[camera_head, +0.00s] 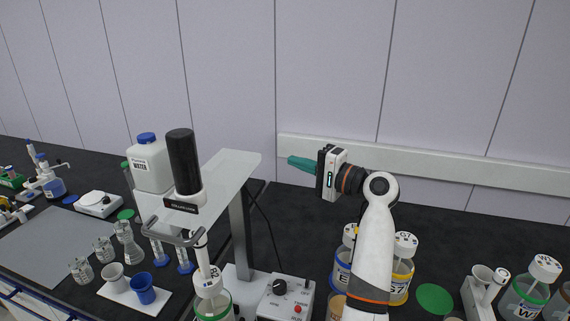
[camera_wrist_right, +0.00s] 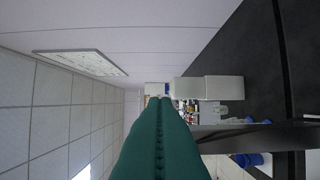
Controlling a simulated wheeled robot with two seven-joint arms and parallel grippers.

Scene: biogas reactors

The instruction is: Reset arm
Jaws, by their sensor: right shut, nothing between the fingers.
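My right gripper (camera_head: 302,163) is raised above the back of the dark bench, with its teal fingers pointing left toward the stirrer stand. The fingers are together and hold nothing. In the right wrist view the teal fingers (camera_wrist_right: 160,140) show closed along a seam, with the room and bench beyond them. My right arm comes up from the bottom right of the head view. My left gripper does not show in either view.
An overhead stirrer (camera_head: 184,165) on a grey stand (camera_head: 240,225) stands left of my gripper. A water bottle (camera_head: 150,163), beakers and flasks are further left. Bottles with blue (camera_head: 343,270) and yellow (camera_head: 403,270) collars flank my right arm. A green disc (camera_head: 434,298) lies right.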

